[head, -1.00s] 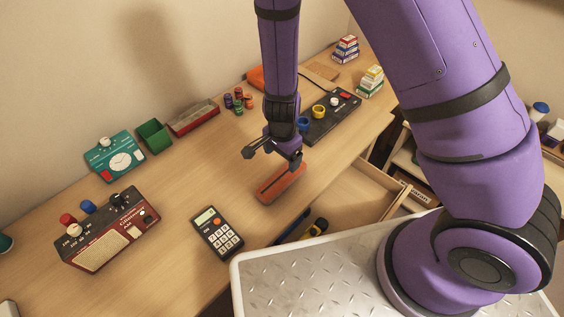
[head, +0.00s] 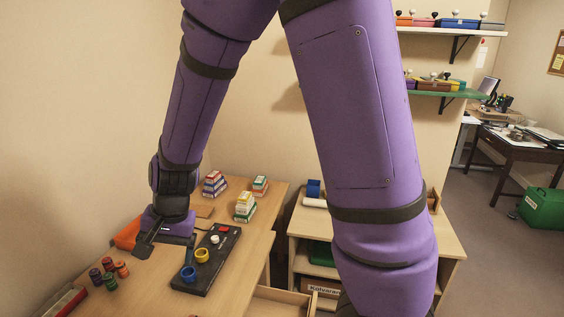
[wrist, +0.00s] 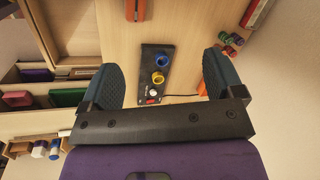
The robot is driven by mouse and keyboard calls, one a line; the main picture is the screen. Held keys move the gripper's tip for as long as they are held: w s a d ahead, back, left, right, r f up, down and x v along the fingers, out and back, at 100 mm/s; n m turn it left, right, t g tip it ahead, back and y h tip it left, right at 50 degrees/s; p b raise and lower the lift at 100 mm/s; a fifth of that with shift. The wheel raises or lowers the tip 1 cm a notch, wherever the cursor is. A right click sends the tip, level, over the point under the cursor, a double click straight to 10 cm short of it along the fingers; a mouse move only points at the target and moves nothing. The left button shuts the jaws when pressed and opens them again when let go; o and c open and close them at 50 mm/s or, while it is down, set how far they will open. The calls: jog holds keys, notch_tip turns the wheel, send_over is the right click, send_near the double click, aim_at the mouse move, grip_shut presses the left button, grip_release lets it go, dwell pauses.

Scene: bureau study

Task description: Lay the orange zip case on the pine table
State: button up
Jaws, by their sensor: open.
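In the wrist view, a slim orange item with a dark strip (wrist: 136,9) lies on the wooden desk at the top edge, beyond the black panel; it is outside the current head view. A second orange item (head: 127,235) lies flat on the desk left of my gripper and partly shows at right in the wrist view (wrist: 202,88). I cannot tell which is the zip case. My gripper (head: 168,247) is open and empty above the desk, its fingers apart in the wrist view (wrist: 163,60). The light wood desk (head: 232,275) and a light wood stand (head: 448,243) show; which is the pine table is unclear.
A black panel (head: 207,273) with blue and yellow rings lies below my gripper. Several small coloured cylinders (head: 109,272) stand at left. Stacked small boxes (head: 245,206) stand behind. An open drawer (head: 283,302) juts out. Shelves with coloured cases (head: 446,91) hang at right.

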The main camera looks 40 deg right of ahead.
jog(key=s+d+r+n+t, duration=0.1)
jog(key=s+d+r+n, duration=0.15)
jog(key=r, duration=0.35)
jog(key=s+d+r+n+t, duration=0.1)
jog(key=s+d+r, duration=0.25)
jog(key=r, duration=0.35)
jog(key=s+d+r+n+t+h, duration=0.1)
jog(key=s+d+r, duration=0.3)
jog(key=s, duration=0.2)
jog(key=s+d+r+n+t+h, duration=0.1)
jog(key=s+d+r+n, duration=0.1)
jog(key=s+d+r, duration=0.2)
jog(key=s+d, duration=0.1)
jog(key=s, duration=0.1)
jog(key=shift+s+d+r+h, duration=0.25)
jog(key=shift+s+r+h, duration=0.05)
jog(key=shift+h, duration=0.1)
jog(key=shift+n, duration=0.25)
